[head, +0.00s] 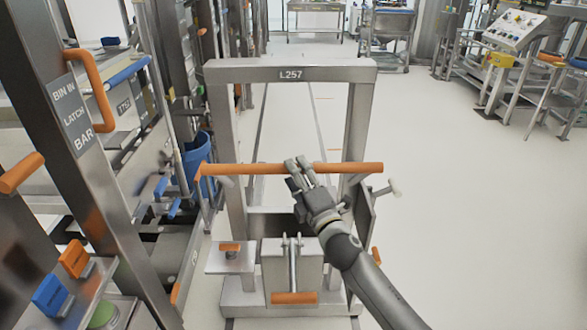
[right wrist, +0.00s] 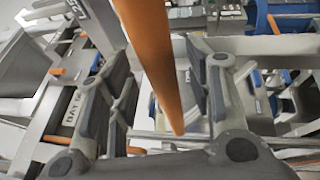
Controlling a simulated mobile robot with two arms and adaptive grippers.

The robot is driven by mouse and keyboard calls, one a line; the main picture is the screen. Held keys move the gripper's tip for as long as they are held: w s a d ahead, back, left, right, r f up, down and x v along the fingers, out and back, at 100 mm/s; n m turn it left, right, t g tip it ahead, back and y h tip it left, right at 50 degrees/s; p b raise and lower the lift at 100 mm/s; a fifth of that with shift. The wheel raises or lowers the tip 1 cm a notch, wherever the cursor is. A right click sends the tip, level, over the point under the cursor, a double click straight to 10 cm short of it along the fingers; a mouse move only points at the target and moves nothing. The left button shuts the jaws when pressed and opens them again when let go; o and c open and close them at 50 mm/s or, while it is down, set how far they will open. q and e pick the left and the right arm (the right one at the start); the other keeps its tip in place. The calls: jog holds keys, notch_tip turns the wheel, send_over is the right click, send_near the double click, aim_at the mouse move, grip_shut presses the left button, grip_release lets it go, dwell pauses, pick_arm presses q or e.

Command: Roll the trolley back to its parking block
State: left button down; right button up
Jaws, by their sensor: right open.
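The trolley (head: 239,73) appears to be the grey metal frame marked L257, standing upright in the middle of the head view. Its orange push bar (head: 240,169) runs across the front. My right gripper (head: 300,164) is at the middle of this bar, with its fingers open. In the right wrist view, the orange bar (right wrist: 155,55) runs between the spread fingers of the gripper (right wrist: 160,75), with gaps on both sides. My left gripper is not in view. I cannot pick out the parking block.
A tall steel post (head: 60,115) labelled BIN IN LATCH BAR, with orange handles, stands close on the left. A lever with an orange grip (head: 294,298) sits low in front. A control console (head: 515,30) stands at the far right. The floor (head: 465,190) on the right is clear.

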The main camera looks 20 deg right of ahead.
jog(key=shift+x, duration=1.3)
grip_shut()
